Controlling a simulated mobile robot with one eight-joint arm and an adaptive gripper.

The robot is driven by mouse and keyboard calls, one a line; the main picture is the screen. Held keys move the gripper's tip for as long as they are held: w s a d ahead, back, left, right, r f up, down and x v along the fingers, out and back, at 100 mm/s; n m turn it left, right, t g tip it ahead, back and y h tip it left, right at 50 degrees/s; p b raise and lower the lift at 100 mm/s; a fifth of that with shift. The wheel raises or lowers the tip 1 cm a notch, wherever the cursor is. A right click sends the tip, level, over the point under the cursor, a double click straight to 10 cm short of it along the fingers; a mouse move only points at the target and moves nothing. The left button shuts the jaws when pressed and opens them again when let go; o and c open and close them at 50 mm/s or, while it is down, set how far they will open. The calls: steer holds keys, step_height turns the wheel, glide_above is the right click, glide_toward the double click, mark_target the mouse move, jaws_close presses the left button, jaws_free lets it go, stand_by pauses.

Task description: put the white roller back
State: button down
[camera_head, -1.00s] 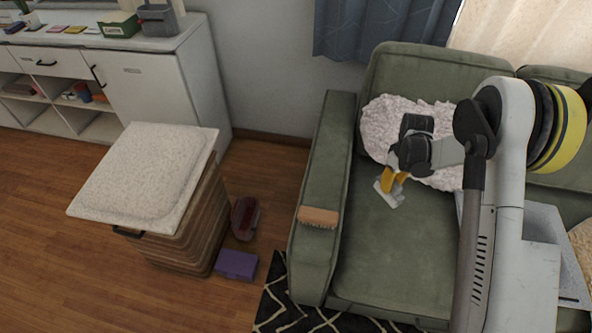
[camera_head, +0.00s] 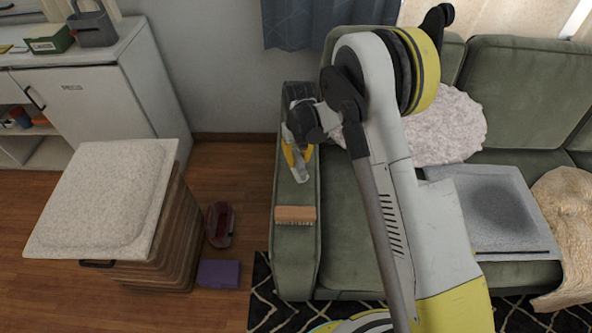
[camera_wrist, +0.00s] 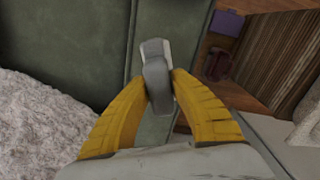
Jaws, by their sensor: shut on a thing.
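The white roller (camera_head: 299,171) hangs below my gripper (camera_head: 297,154), over the green sofa's left armrest (camera_head: 293,262). In the wrist view my yellow fingers (camera_wrist: 157,92) are shut on the roller, and its white and grey end (camera_wrist: 155,50) points away from me. The fingers cover part of it. The height of the roller above the armrest is hard to tell.
A wooden brush (camera_head: 295,215) lies on the armrest, nearer the front. A lidded basket (camera_head: 105,200), a dark red item (camera_head: 219,224) and a purple box (camera_head: 218,273) stand on the floor to the left. A white cabinet (camera_head: 110,105) holds a grey caddy (camera_head: 92,27). A fluffy cushion (camera_head: 446,125) and grey pad (camera_head: 490,215) are on the sofa.

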steer(key=shift+a+f, duration=0.2)
steer(key=shift+a, duration=0.05)
steer(key=shift+f+b, duration=0.9)
steer(key=shift+f, duration=0.95)
steer(key=shift+f, duration=0.25)
steer(key=c, duration=1.3)
jaws_free()
steer(key=shift+o, duration=0.2)
steer(key=shift+r, duration=0.1)
steer(key=shift+r, duration=0.1)
